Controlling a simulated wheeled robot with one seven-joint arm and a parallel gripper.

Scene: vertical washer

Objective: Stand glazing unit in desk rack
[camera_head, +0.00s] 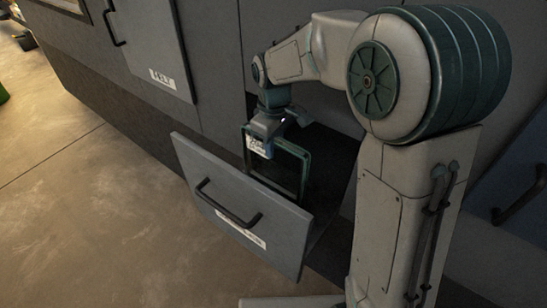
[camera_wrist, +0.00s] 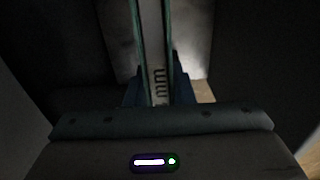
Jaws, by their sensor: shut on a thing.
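The glazing unit (camera_head: 291,167) is a flat dark pane with a green edge and a white label near its upper left corner. It stands upright, slightly tilted in the picture, in the open drawer. Its lower part is hidden behind the drawer front, so I cannot tell whether it touches the drawer floor. My gripper (camera_head: 262,143) is shut on its top edge near the left corner. In the wrist view the unit's narrow edge (camera_wrist: 154,45), with dark lettering, runs between my two fingers (camera_wrist: 158,92). The desk rack is not recognisable in either view.
The open drawer (camera_head: 225,213) has a grey front with a dark handle and a white label. Grey cabinet doors (camera_head: 150,45) stand behind and to the left. Another dark handle (camera_head: 520,195) shows at the right.

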